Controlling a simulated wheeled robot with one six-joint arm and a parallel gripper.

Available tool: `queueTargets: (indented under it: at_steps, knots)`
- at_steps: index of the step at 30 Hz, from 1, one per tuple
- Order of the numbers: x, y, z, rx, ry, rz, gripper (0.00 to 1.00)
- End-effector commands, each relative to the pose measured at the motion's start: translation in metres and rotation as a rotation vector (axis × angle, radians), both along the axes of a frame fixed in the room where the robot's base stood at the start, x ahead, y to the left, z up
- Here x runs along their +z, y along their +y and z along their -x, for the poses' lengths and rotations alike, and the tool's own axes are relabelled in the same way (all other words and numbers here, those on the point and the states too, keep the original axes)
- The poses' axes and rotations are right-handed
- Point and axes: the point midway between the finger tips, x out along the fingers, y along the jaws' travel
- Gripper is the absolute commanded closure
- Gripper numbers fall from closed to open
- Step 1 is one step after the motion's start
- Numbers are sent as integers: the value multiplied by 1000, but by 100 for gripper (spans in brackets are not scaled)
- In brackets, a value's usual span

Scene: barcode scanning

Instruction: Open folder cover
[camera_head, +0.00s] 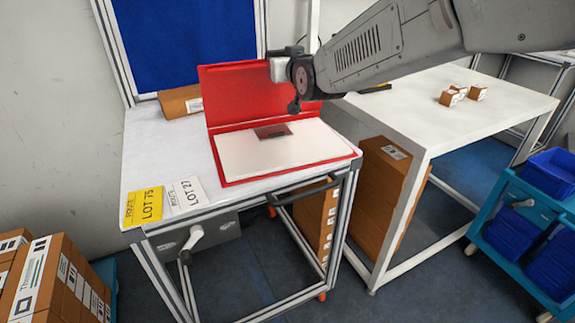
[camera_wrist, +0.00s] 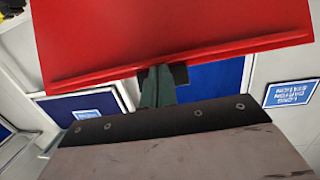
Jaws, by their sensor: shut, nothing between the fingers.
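A red folder (camera_head: 229,182) lies on the white table, with its cover (camera_head: 235,95) raised and leaning back at the rear. White pages (camera_head: 290,155) show inside, with a small dark reddish patch (camera_head: 272,131) near their back edge. My gripper (camera_head: 294,107) is in front of the right part of the raised cover, above the pages. In the wrist view the red cover (camera_wrist: 170,35) fills the top, and my shut, empty fingers (camera_wrist: 162,85) reach up to its lower edge. I cannot tell whether they touch it.
A yellow card (camera_head: 144,206) and a white card (camera_head: 187,195) lie left of the folder. A cardboard box (camera_head: 181,102) stands behind it. A second white table (camera_head: 420,112) with small boxes (camera_head: 452,97) is to the right. A blue-bin cart (camera_head: 530,215) stands at far right.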

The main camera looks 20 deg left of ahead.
Motion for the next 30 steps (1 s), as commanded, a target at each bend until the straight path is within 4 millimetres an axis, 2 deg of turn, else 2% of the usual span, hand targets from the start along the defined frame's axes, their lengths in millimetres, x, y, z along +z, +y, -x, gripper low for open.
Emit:
queueTargets:
  at_steps: [15,30]
  knots:
    - [22,27,-28,0,0,0,100]
    - [26,32,-33,0,-1,-1,100]
